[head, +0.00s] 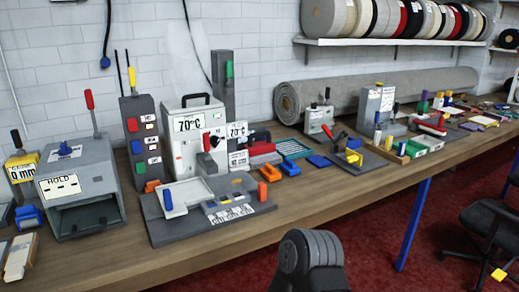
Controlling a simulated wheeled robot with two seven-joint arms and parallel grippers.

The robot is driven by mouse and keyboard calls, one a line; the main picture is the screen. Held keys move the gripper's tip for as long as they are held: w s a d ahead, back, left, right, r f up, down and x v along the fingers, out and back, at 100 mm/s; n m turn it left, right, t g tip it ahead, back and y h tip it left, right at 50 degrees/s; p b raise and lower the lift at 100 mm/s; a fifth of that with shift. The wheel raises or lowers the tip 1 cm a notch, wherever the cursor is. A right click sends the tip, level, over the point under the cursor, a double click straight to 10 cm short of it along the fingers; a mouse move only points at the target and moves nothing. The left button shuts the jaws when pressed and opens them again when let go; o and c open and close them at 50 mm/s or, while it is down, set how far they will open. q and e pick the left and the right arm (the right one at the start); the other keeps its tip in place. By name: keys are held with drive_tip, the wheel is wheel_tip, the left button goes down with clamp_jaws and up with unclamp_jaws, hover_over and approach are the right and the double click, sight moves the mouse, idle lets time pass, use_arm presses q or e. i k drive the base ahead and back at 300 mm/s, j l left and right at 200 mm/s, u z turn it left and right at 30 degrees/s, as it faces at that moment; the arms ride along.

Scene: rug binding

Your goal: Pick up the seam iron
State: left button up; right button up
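I cannot tell for sure which thing is the seam iron. A small tool with a red and black top (262,149) sits by the box labelled 70°C (188,150), partly crowded by other items. A grey piece with a dark red lever (207,158) stands in front of that box. Neither of my grippers shows. A dark grey rounded part, likely of my own arm, rises at the bottom middle, with no fingertips in sight.
The wooden bench (95,270) is crowded. A grey box marked HOLD (75,185) stands left; a grey base plate (165,230) lies near the front edge. A rolled rug (400,90) lies behind. A black chair (490,225) stands right.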

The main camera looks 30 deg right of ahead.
sight(267, 148)
drive_tip(key=l+z, duration=0.15)
drive_tip(key=z, duration=0.35)
drive_tip(key=i+l+z, duration=0.2)
drive_tip(key=l, duration=0.25)
drive_tip(key=l+z, duration=0.15)
drive_tip(key=l, duration=0.3)
drive_tip(key=i+l+z, duration=0.2)
drive_tip(key=l, duration=0.2)
drive_tip(key=l+z, duration=0.15)
drive_tip(key=l, duration=0.25)
drive_tip(key=i+l, duration=0.15)
drive_tip(key=l, duration=0.15)
drive_tip(key=i+l, duration=0.15)
drive_tip(key=l, duration=0.2)
drive_tip(key=i+l, duration=0.15)
drive_tip(key=l, duration=0.15)
